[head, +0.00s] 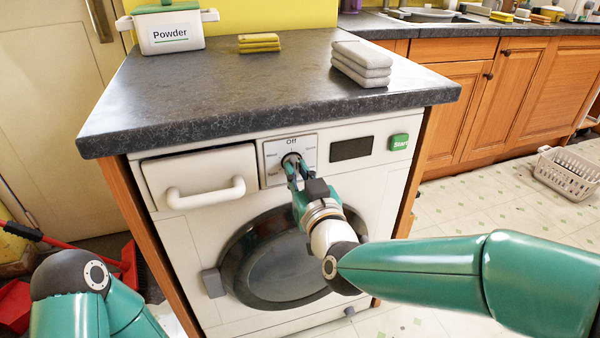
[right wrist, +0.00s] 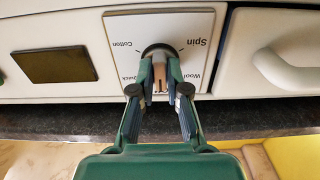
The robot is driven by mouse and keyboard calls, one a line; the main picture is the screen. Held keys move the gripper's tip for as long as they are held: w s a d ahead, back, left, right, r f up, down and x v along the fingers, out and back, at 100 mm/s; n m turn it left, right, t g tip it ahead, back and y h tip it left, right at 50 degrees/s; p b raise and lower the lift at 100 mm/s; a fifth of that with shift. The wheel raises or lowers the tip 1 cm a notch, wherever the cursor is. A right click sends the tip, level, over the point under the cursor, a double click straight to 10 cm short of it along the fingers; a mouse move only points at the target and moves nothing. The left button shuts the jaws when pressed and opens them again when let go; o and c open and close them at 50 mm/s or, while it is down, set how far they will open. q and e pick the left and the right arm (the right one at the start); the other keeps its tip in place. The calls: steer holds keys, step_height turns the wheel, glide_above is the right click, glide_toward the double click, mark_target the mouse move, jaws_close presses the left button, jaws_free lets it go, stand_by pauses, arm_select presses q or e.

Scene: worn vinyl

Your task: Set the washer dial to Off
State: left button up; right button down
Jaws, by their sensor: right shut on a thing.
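The washer dial (head: 287,158) is a round dark knob on a white label plate (head: 309,143) at the top of the washer front. "Off" is printed at the plate's top edge. My right gripper (head: 292,163) is shut on the dial. In the right wrist view, which is upside down, the fingers (right wrist: 159,76) close on both sides of the dial's light grip bar (right wrist: 158,68), which runs about upright. "Cotton", "Spin", "Wool" and "Quick" show there; the "Off" side is hidden by my fingers. I cannot tell which mark the dial points at. My left gripper is out of view.
A drawer with a white handle (head: 205,193) lies left of the dial. A dark display (head: 351,148) and green Start button (head: 399,142) lie right of it. The counter edge (head: 270,124) overhangs above. The round door (head: 280,270) is below my right gripper.

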steer(key=shift+f, duration=0.3)
steer(key=c, duration=1.2)
jaws_free()
steer(key=shift+d, duration=0.1)
steer(key=shift+o, duration=0.2)
steer(key=shift+r, duration=0.15)
steer(key=v, duration=1.2)
